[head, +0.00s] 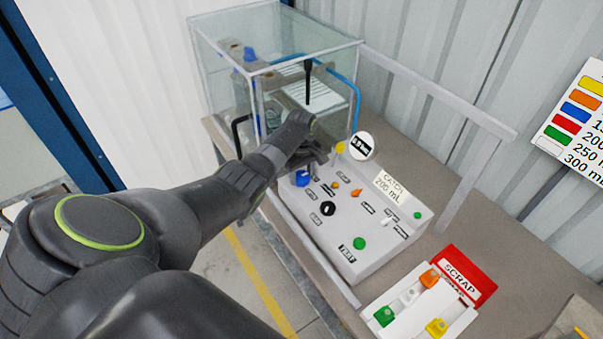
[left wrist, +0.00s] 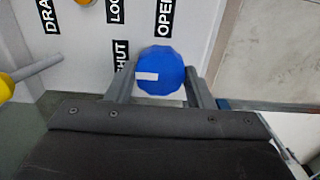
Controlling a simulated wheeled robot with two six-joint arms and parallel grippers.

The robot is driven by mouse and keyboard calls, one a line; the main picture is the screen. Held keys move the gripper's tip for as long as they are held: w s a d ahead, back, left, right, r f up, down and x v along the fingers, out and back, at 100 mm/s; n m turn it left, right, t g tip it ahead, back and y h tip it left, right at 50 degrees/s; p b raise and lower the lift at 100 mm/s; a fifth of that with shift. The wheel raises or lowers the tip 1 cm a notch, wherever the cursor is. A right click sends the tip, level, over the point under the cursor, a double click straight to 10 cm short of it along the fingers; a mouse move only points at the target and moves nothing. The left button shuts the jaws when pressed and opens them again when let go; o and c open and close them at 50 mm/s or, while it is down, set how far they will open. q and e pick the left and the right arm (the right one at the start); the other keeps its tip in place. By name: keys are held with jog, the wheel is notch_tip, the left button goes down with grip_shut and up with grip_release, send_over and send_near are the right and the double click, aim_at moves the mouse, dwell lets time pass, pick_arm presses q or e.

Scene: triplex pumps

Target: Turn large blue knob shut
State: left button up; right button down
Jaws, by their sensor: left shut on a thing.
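The large blue knob (head: 302,180) stands at the far left corner of the white control panel (head: 330,245). In the left wrist view the blue knob (left wrist: 163,68) has a white mark on its left side, pointing toward the partly hidden SHUT label (left wrist: 121,58). The OPEN label (left wrist: 166,16) is above the knob. My left gripper (head: 306,168) is shut on the knob. In the left wrist view the fingers of my left gripper (left wrist: 160,88) are on either side of it. My right gripper is not in view.
A glass case (head: 225,70) stands behind the panel. A yellow knob (head: 340,147) is close to the gripper's right. A black knob (head: 328,209) and a green button (head: 360,243) are on the panel.

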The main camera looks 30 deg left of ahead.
aim_at(302, 176)
pick_arm(q)
jog(key=shift+w+a+r, duration=0.1)
dwell(0.3)
jog(key=o, duration=1)
jog(key=shift+r+b, duration=1)
jog(key=shift+r, duration=7.7)
jog(key=shift+f, duration=0.1)
